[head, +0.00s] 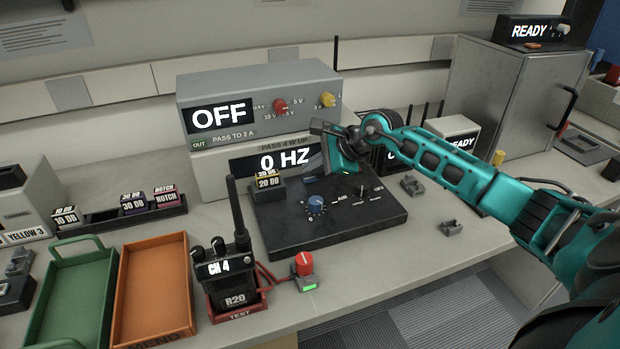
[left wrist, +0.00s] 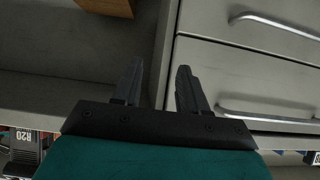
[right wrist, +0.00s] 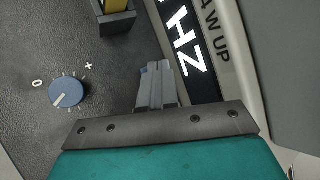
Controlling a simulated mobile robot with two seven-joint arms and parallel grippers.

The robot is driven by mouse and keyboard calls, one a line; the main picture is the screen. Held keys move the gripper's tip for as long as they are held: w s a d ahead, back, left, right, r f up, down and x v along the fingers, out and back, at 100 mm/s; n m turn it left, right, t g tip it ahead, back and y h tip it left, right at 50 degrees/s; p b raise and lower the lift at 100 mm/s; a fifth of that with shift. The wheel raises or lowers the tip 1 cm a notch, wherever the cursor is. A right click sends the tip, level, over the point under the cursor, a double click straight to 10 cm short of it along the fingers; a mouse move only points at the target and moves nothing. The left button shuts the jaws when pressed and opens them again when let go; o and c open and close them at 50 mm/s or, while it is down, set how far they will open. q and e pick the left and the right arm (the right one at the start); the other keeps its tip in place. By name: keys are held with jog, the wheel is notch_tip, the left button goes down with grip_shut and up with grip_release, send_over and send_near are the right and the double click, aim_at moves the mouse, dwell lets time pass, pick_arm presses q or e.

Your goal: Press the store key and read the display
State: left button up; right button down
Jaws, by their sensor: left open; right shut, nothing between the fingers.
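A black control panel (head: 275,226) on the bench carries a blue knob (head: 316,205) and a small blue key (head: 310,180) near its back edge; I cannot read a label on that key. Behind it, a grey unit's display (head: 285,161) reads 0 HZ. My right gripper (right wrist: 155,80) is shut and empty, its tips close to a small blue part (right wrist: 143,69) beside the display. I cannot tell whether they touch. My left gripper (left wrist: 155,82) is open and empty near drawer fronts, outside the head view.
An upper unit's display (head: 218,116) reads OFF. Green (head: 75,290) and orange (head: 152,290) trays lie at left. Small grey holders (head: 412,185) sit right of the panel.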

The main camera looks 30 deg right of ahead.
aim_at(314, 180)
jog(key=shift+f+b, duration=0.4)
dwell(0.3)
jog(key=shift+r, duration=0.1)
jog(key=shift+r+p, duration=0.45)
jog(key=shift+r, duration=0.25)
jog(key=shift+r, duration=0.1)
jog(key=shift+r+p, duration=1.55)
jog(key=shift+r, duration=0.9)
jog(key=shift+f, duration=0.1)
